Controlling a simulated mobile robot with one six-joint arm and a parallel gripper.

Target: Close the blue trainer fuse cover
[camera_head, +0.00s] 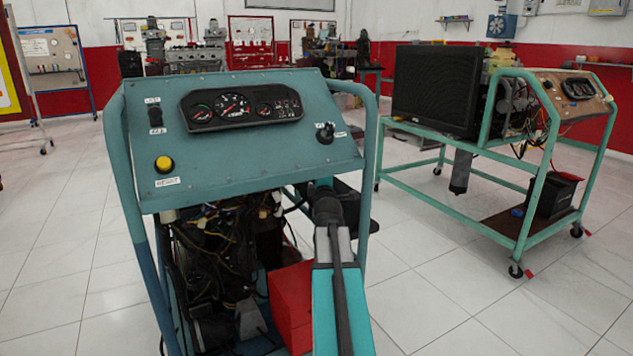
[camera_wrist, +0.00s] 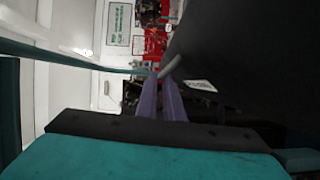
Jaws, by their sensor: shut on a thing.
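The blue trainer (camera_head: 250,155) stands close in front of me in the head view, with a sloping gauge panel on a tubular frame. My arm reaches in under the panel's right side, and the panel's edge hides my fingertips there. In the wrist view my gripper (camera_wrist: 159,78) has two purple fingers close together, shut at the tip of a small grey tab (camera_wrist: 172,65). The tab appears to belong to the large dark fuse cover (camera_wrist: 240,45) filling the upper right. How far the cover stands open cannot be told.
Wiring (camera_head: 225,235) hangs beneath the panel, with a red box (camera_head: 291,305) beside my arm. The frame's right post (camera_head: 369,150) stands close to my arm. A green trainer frame (camera_head: 480,160) with a black screen stands at right. White floor lies between them.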

